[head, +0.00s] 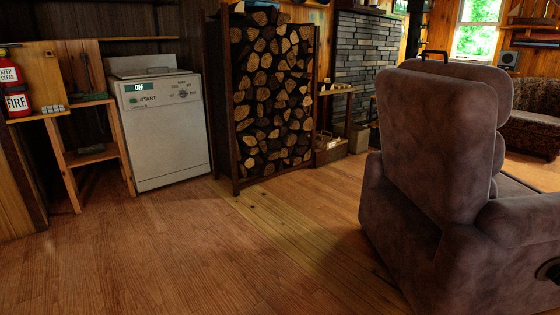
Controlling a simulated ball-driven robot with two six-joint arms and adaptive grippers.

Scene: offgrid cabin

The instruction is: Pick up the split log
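Many split logs (268,90) are stacked in a tall dark firewood rack (229,110) in the middle of the head view, beyond the open floor. Their pale, wedge-shaped cut ends face me and fill the rack from near the floor to its top. I cannot tell any one log apart as the task's own. Neither of my grippers shows in the head view.
A large brown armchair (425,140) blocks the right foreground. A white dishwasher (165,130) stands left of the rack, beside a wooden stand (62,175) and red fire extinguisher (15,103). A wooden box (329,153) sits right of the rack. The wooden floor (200,250) is clear.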

